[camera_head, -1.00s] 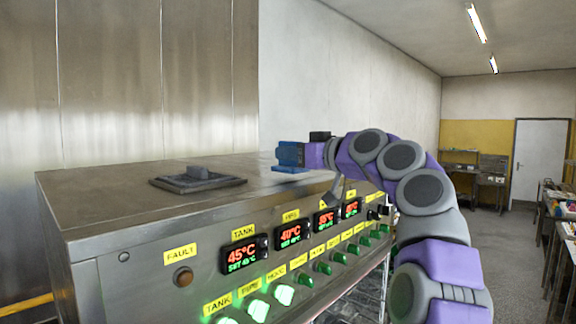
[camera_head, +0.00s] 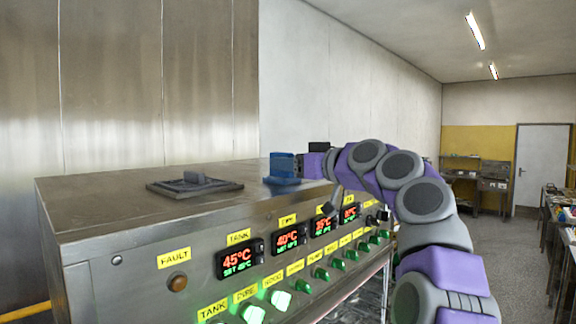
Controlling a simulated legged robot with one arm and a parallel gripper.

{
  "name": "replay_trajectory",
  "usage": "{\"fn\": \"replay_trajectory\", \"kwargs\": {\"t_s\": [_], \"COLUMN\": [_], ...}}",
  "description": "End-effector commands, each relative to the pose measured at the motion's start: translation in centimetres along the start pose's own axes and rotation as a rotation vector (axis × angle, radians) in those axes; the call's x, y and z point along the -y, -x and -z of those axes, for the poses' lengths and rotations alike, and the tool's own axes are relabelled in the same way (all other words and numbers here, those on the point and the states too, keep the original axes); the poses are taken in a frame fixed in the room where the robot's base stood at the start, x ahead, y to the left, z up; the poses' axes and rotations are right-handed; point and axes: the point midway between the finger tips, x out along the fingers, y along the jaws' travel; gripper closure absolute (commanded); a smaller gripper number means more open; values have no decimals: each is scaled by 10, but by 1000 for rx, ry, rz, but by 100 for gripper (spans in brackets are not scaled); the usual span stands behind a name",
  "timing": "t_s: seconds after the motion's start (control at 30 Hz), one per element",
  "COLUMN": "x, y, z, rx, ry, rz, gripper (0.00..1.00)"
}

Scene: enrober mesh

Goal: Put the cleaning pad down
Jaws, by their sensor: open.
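The blue cleaning pad (camera_head: 282,181) lies flat on the steel top of the enrober cabinet (camera_head: 105,206), close to its front edge at the far right end. A blue block (camera_head: 283,165) stands directly above the pad; I cannot tell whether it is the pad's handle or part of my gripper. My gripper (camera_head: 300,166) reaches in from the right at the pad. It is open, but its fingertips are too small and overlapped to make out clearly. My purple and grey arm covers the right end of the cabinet.
A dark square hatch with a knob (camera_head: 194,183) sits on the cabinet top, left of the pad. The top between hatch and pad is clear. A cluttered bench (camera_head: 560,212) stands at right.

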Motion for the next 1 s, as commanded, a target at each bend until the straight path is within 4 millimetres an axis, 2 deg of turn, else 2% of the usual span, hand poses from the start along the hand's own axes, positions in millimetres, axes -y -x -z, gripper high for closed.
{"fn": "replay_trajectory", "kwargs": {"t_s": [0.1,0.23,0.7,0.9,1.0], "x": [2,3,-1,2,2], "y": [-2,7,91,111,115], "z": [1,0,1,1,0], "rx": [2,1,-4,0,2], "ry": [1,2,-1,2,1], "rz": [1,0,-1,1,1], "gripper": [47,47,47,47,47]}}
